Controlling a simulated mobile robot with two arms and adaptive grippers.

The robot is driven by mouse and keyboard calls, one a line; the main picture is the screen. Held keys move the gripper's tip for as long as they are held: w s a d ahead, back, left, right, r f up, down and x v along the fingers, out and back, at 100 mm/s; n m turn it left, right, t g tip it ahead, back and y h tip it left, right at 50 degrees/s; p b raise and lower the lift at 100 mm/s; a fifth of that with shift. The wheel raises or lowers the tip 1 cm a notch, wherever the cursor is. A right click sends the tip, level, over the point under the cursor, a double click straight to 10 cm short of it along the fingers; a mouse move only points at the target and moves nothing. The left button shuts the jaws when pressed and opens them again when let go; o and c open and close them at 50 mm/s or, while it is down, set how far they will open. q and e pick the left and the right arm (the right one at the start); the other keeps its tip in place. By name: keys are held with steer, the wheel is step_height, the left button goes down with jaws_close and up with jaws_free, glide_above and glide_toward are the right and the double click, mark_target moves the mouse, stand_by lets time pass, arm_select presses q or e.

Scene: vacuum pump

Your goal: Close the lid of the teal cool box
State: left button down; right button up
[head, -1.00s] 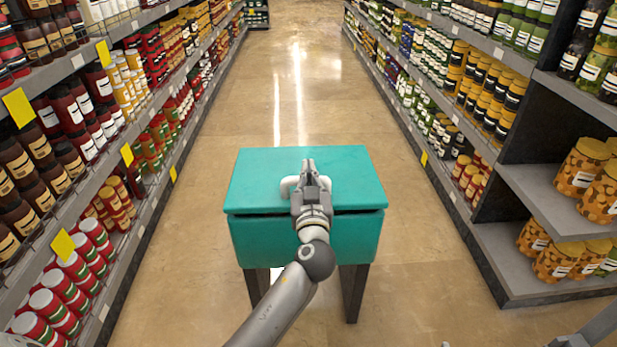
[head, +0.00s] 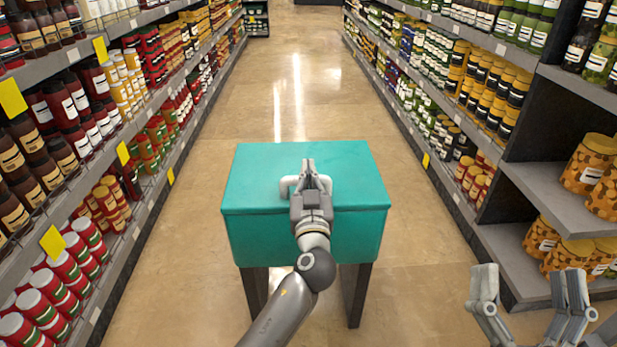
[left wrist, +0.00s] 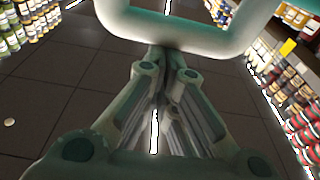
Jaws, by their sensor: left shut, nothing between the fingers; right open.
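The teal cool box (head: 300,238) stands on dark legs in the middle of the aisle. Its lid (head: 350,170) lies flat on the body, with no dark gap showing along the front edge. A pale handle (head: 287,186) is on the lid, partly hidden by my left gripper (head: 309,168). That gripper is shut and empty, low over or on the lid; contact cannot be told. In the left wrist view the shut fingertips (left wrist: 170,58) are right by the handle (left wrist: 180,35), not holding it. My right gripper (head: 528,285) is open and empty at the lower right, away from the box.
Stocked shelves (head: 150,125) line the left side, and more shelves (head: 545,205) line the right. The right gripper is close to the right shelf's lower end. The floor (head: 310,90) behind the box is clear.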

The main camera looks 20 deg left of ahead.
arm_select(q)
steer(key=shift+f, duration=0.25)
arm_select(e)
steer(key=shift+s+r+t, duration=0.4)
steer(key=shift+s+r, duration=0.1)
steer(key=shift+r, duration=0.05)
arm_select(q)
steer(key=shift+r, duration=0.2)
step_height(320, 180, up, 4)
steer(key=p, duration=0.2)
steer(key=v, duration=0.9)
steer(key=shift+s, duration=0.2)
arm_select(e)
step_height(320, 180, down, 8)
steer(key=w+d+g+h, duration=0.1)
steer(key=w+g, duration=0.1)
steer(key=g, duration=0.3)
steer(key=shift+w+d+r+h, duration=0.15)
steer(key=shift+w+d+h, duration=0.15)
steer(key=shift+w+d, duration=0.05)
